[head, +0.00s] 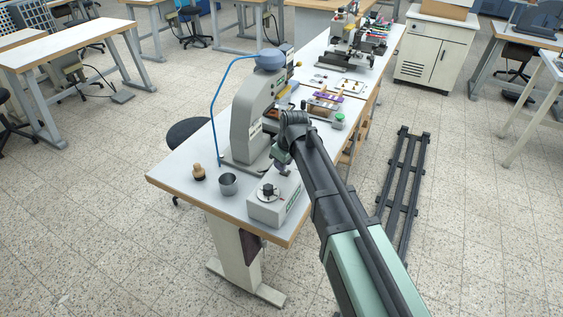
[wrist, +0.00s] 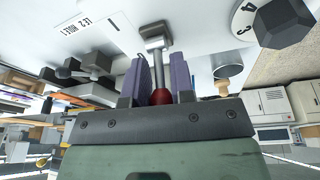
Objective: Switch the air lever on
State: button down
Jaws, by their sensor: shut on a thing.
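The air lever (wrist: 158,68) is a metal rod with a red ball knob (wrist: 159,97), set in a small grey mount (wrist: 154,37) on a white surface in the wrist view. My gripper (wrist: 161,68) has its two purple-padded fingers shut on the lever, one on each side of the rod, with the knob close to the palm. In the head view my gripper (head: 284,168) is beside the stamping machine (head: 247,115), just above the white control box (head: 280,203). The lever is hidden there behind my arm.
A black dial (head: 267,190) is on the control box; its numbered face (wrist: 262,25) also shows in the wrist view. A metal cup (head: 228,184) and a wooden-handled stamp (head: 198,173) stand to the left on the table (head: 174,180). A blue hose (head: 218,100) arches beside the machine.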

jog(key=shift+s+d+f+t+y+b, duration=0.2)
jog(key=shift+d+t+y+b, duration=0.1)
jog(key=shift+y+b, duration=0.25)
jog(key=shift+s+d+f+t+y+b, duration=0.1)
jog(key=shift+s+d+t+y+b, duration=0.15)
jog(key=shift+y, duration=0.4)
jog(key=y+b, duration=0.1)
jog(key=t+y+b, duration=0.1)
jog(key=y+b, duration=0.1)
jog(key=shift+s+d+f+t, duration=0.1)
jog(key=shift+d+t, duration=0.15)
jog(key=shift+d, duration=0.15)
jog(key=shift+d+t+y+b, duration=0.15)
jog(key=shift+t+y+b, duration=0.25)
jog(key=shift+y+b, duration=0.4)
jog(key=shift+b, duration=0.35)
jog(key=shift+r, duration=0.2)
jog(key=c, duration=1.1)
grip_release()
jog(key=shift+o, duration=0.2)
